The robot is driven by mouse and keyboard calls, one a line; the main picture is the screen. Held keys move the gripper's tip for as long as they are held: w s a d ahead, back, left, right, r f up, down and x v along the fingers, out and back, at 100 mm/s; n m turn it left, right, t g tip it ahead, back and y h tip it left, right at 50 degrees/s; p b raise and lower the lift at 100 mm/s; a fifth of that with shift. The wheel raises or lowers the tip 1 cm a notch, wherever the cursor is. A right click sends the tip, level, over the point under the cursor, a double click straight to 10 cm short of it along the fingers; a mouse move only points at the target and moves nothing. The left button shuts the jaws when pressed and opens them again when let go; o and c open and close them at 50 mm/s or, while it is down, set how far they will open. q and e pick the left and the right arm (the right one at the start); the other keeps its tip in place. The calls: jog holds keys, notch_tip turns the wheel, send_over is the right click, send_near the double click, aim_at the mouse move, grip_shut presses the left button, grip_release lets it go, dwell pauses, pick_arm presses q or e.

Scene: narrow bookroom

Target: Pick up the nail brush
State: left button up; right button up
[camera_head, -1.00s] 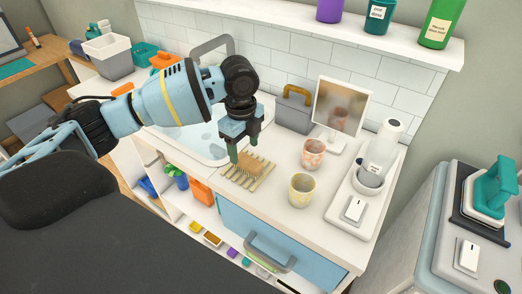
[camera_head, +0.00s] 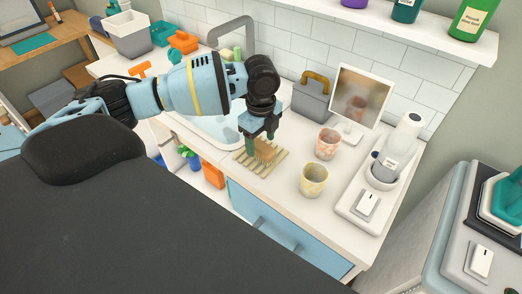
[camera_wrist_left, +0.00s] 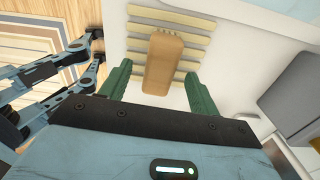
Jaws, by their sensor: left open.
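The nail brush (camera_head: 265,151) is a small block with a tan wooden back. It lies on a slatted wooden soap rack (camera_head: 247,163) on the white counter, in front of the sink. In the left wrist view the nail brush (camera_wrist_left: 164,62) runs lengthwise between the two green fingers. My left gripper (camera_head: 261,142) points down over it, with a finger on either side. The gripper is open, and in the wrist view (camera_wrist_left: 157,90) a gap shows beside the brush on both sides. My right gripper is not in view.
A pink speckled cup (camera_head: 327,144) and a yellow cup (camera_head: 314,180) stand right of the rack. A mirror (camera_head: 358,97), a grey caddy (camera_head: 312,100) and a tray (camera_head: 349,207) with a dispenser are further right. The sink (camera_head: 213,128) lies behind left.

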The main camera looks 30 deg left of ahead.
aim_at(261, 146)
pick_arm(q)
jog(key=shift+f, duration=1.55)
jog(key=c, duration=1.1)
jog(key=shift+r, duration=0.1)
jog(key=shift+r, duration=0.5)
jog(key=r, duration=0.2)
jog(key=shift+s+a+r, duration=0.2)
jog(key=shift+s+r, duration=0.1)
jog(key=shift+s, duration=0.1)
jog(key=s+a, duration=0.3)
jog(key=s, duration=0.4)
jog(key=s+a+r, duration=0.1)
jog(key=s+a, duration=0.2)
jog(key=s, duration=0.3)
jog(key=shift+s+r, duration=0.15)
jog(key=shift+s, duration=0.25)
